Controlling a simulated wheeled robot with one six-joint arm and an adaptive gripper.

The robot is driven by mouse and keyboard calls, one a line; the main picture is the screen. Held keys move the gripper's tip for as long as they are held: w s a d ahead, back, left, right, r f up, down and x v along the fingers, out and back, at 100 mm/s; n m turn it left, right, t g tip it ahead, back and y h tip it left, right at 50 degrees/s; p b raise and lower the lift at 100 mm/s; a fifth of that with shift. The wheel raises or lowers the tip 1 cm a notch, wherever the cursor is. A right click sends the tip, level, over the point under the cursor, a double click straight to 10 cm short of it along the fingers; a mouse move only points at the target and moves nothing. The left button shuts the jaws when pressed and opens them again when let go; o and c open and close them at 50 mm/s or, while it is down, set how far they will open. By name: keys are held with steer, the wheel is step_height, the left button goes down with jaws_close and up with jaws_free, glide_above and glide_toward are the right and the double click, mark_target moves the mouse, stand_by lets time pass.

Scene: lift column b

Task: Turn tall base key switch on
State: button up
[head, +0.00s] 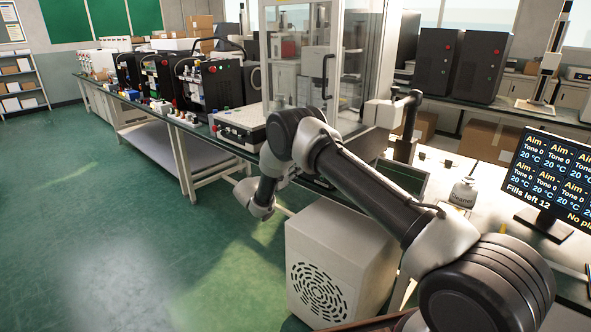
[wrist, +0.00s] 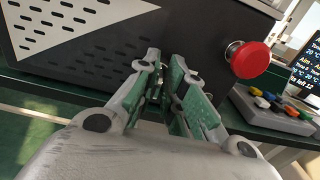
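I cannot make out the key switch for certain in either view. In the wrist view my gripper (wrist: 164,58) points at a dark, slotted machine panel (wrist: 105,72) with a pale triangle on it. Its two green-padded fingers stand close together with a narrow gap. Something small and pale shows deep in that gap, too small to name, and the fingers hide the panel behind them. I cannot tell whether they grip anything. A red mushroom button (wrist: 249,60) sticks out from the panel just right of the fingers.
A grey box with coloured buttons (wrist: 270,108) stands right of the panel. A glass-sided cabinet (head: 345,65) rises behind my arm. A vented white unit (head: 325,270) is below. Green floor is clear at left.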

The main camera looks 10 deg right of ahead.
steer(key=shift+m, duration=0.3)
jaws_close()
steer(key=m, duration=1.1)
steer(key=shift+s+d+f, duration=0.25)
steer(key=shift+s, duration=0.15)
steer(key=shift+m, duration=0.3)
steer(key=o, duration=0.6)
jaws_free()
steer(key=v, duration=1.2)
